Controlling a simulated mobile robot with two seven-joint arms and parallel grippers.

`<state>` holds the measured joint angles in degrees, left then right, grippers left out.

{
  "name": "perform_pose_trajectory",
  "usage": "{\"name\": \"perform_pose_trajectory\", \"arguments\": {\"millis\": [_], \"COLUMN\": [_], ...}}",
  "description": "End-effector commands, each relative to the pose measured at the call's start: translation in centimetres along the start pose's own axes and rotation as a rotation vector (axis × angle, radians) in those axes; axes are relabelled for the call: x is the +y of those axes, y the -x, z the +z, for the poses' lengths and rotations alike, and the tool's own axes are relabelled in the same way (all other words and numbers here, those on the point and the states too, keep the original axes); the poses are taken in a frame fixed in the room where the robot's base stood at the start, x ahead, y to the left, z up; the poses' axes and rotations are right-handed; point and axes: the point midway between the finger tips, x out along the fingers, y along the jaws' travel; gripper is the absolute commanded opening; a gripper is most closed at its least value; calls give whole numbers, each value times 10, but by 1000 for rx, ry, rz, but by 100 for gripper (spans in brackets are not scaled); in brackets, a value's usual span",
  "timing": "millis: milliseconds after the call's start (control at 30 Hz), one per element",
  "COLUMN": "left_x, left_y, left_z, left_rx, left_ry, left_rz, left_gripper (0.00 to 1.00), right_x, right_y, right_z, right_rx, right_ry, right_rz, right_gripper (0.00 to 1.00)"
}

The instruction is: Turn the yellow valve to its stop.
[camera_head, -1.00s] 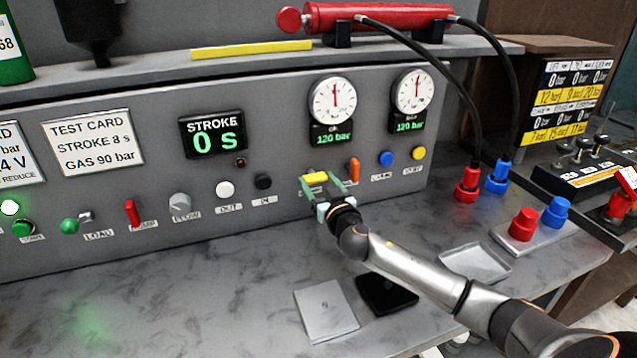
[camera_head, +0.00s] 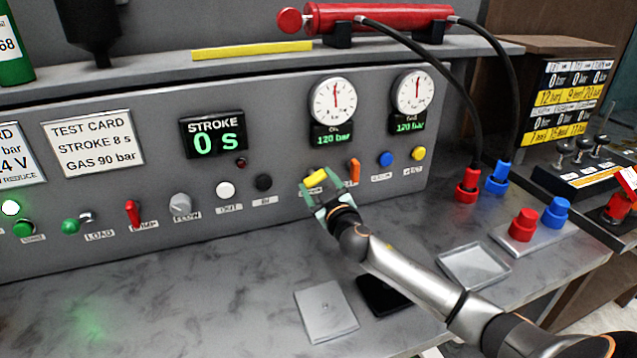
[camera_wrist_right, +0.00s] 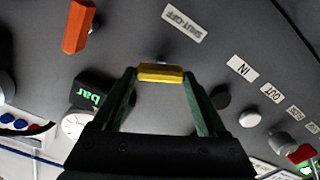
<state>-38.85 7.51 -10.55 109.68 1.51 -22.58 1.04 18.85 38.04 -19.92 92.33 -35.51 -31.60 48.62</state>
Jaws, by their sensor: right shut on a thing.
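The yellow valve (camera_head: 316,179) is a small bar handle on the grey panel, below the left gauge. My right gripper (camera_head: 314,187) is shut on it, with a finger at each end of the handle. In the head view the handle is tilted, its right end higher. In the right wrist view the yellow handle (camera_wrist_right: 161,72) lies across between the two green fingertips of the gripper (camera_wrist_right: 161,76). The label under the valve is mostly hidden by the gripper. My left gripper is not in view.
An orange handle (camera_head: 354,170) stands upright just right of the valve. A black button (camera_head: 264,182) and a white button (camera_head: 226,190) are to its left. Two gauges above each read 120 bar.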

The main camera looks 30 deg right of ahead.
Motion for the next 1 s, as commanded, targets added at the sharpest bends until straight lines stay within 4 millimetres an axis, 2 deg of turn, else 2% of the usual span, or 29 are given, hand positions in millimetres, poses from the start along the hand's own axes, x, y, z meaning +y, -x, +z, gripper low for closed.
{"name": "perform_pose_trajectory", "arguments": {"millis": [1000], "left_x": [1], "left_y": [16], "left_z": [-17], "left_rx": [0], "left_ry": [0], "left_rz": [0], "left_gripper": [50], "right_x": [-2], "right_y": [0], "right_z": [0], "right_rx": [0], "right_ry": [929], "right_rz": [0], "right_gripper": [19]}}
